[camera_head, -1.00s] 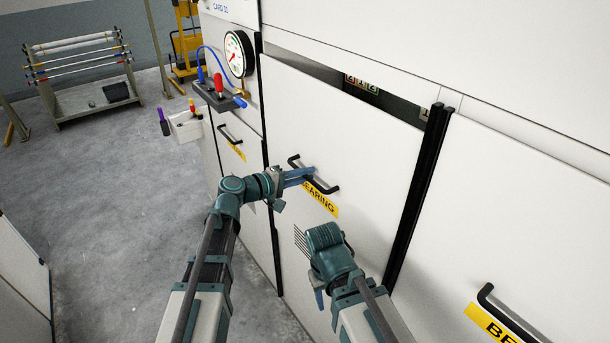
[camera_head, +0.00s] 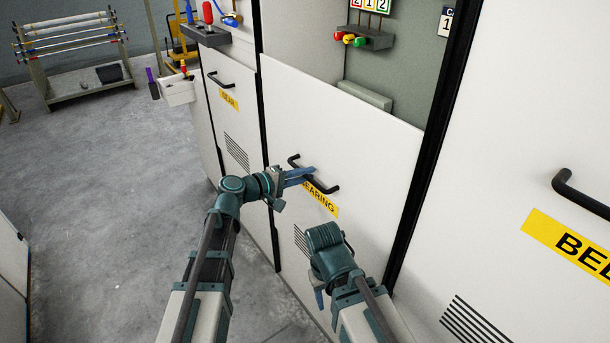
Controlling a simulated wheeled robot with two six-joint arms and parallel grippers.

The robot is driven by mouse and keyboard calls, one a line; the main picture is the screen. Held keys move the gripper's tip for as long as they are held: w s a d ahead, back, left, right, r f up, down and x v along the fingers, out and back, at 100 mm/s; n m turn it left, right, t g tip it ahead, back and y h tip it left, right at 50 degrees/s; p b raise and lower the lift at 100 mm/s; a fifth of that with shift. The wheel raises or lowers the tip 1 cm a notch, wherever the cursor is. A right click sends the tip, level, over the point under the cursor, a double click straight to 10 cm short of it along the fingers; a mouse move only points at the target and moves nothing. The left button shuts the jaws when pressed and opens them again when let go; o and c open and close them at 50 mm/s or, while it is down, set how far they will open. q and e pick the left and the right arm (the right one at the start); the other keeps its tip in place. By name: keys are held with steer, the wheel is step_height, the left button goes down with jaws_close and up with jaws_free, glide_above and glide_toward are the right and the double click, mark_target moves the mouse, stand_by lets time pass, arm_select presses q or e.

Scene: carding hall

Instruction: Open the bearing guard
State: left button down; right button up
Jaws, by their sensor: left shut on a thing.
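The bearing guard (camera_head: 350,140) is a white panel with a yellow BEARING label (camera_head: 321,201) and a black bar handle (camera_head: 325,187). Its top edge stands well below the top of its opening, so the grey recess (camera_head: 405,85) behind shows above it. My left gripper (camera_head: 300,177) is shut on the handle, its blue fingers across the bar. My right gripper (camera_head: 319,296) is low in front of the guard, to the right of the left arm; its fingers are mostly hidden behind its own wrist.
In the recess are red, yellow and green knobs (camera_head: 349,39) under number tiles (camera_head: 370,5). The GEAR guard (camera_head: 222,110) is at left, another guard with a black handle (camera_head: 580,195) at right. A rack of rollers (camera_head: 75,55) stands far left. The grey floor (camera_head: 100,200) at left is clear.

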arm_select(q)
step_height(320, 180, down, 33)
steer(key=b, duration=3.1)
steer(key=shift+f, duration=0.2)
steer(key=c, duration=0.8)
jaws_free()
steer(key=shift+c, duration=0.2)
steer(key=p+v, duration=0.2)
steer(key=v, duration=1.2)
